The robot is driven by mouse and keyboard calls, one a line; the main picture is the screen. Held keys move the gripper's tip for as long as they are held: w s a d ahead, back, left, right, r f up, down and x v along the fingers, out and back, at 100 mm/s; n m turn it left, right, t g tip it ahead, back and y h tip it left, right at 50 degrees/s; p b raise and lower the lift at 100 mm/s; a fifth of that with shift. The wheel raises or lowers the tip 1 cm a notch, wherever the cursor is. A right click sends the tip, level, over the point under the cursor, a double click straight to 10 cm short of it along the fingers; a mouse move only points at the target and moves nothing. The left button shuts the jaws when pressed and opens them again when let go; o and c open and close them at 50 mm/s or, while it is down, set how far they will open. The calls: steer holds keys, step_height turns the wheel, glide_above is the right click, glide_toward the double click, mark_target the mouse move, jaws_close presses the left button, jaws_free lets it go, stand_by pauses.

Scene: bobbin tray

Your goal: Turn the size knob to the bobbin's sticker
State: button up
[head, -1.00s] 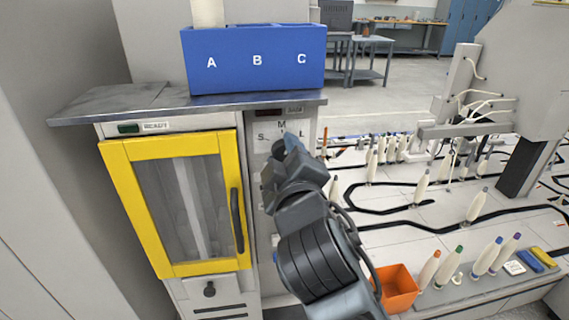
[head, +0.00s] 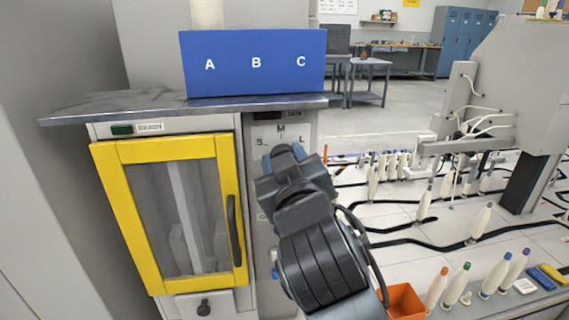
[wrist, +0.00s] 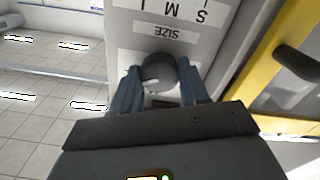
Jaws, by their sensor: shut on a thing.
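The size knob (wrist: 160,70) is a dark round knob in the wrist view, just below the SIZE label, which shows upside down. My gripper (wrist: 159,82) has its blue fingers on either side of the knob and is shut on it. In the head view my gripper (head: 284,156) is at the panel under the S, M and L letters and hides the knob. A pale patch shows on the knob, but I cannot tell which letter it points at. A cream bobbin (head: 207,14) stands in the blue A-B-C box (head: 254,78) behind the A; no sticker shows on it.
A yellow-framed door (head: 111,215) with a dark handle (head: 235,230) is left of my arm. A metal top (head: 100,108) juts out above the panel. At right are an orange bin (head: 402,298), several bobbins with coloured tips (head: 497,275) and a track table.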

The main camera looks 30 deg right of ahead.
steer(key=shift+f, duration=0.15)
steer(key=o, duration=1.1)
steer(key=shift+c, duration=0.2)
steer(key=v, duration=0.8)
steer(key=shift+b, duration=0.35)
steer(key=s+f+n+g+y+p, duration=0.1)
steer(key=s+f+n+y+p, duration=0.3)
steer(key=s+f, duration=0.95)
steer(key=s+d+m+g+y, duration=0.1)
steer(key=s+m, duration=0.3)
steer(key=s, duration=1.5)
steer(key=shift+s+d+m+y, duration=0.3)
steer(key=shift+s+d, duration=0.05)
steer(key=shift+d, duration=0.4)
